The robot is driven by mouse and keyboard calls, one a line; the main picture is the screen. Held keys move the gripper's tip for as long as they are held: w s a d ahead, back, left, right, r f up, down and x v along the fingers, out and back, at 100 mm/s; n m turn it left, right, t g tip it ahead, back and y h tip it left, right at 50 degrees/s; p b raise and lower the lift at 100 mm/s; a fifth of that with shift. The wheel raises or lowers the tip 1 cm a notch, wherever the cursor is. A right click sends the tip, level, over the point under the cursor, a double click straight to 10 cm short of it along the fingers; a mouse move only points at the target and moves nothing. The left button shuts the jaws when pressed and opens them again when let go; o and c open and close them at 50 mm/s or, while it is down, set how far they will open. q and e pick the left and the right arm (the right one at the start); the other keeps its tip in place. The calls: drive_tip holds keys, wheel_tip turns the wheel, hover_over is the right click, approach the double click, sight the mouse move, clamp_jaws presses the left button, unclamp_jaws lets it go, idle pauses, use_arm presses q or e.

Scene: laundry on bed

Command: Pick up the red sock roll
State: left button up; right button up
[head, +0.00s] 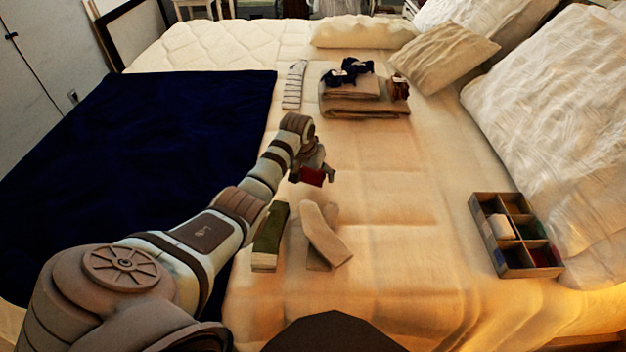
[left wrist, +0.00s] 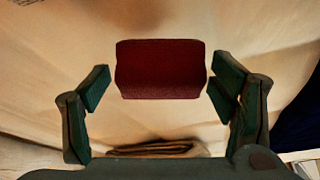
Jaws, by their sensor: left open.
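The red sock roll (head: 311,177) lies on the cream bedspread near the middle of the bed, partly covered by my left gripper (head: 318,170) in the head view. In the left wrist view, the red sock roll (left wrist: 160,68) shows as a dark red block between the two fingers of my left gripper (left wrist: 158,90). The fingers are open, one on each side. A gap shows at the left finger; the right fingertip looks very close to the roll, and I cannot tell if it touches. My right gripper is not in view.
A green sock (head: 269,238) and a beige sock pair (head: 322,236) lie nearer me. A striped sock (head: 294,85) and folded clothes (head: 366,106) with dark rolls lie farther back. A divided box (head: 485,232) stands at right. The bedspread between is clear.

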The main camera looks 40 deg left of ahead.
use_arm(q)
drive_tip(key=shift+r, duration=0.1)
drive_tip(key=c, duration=1.1)
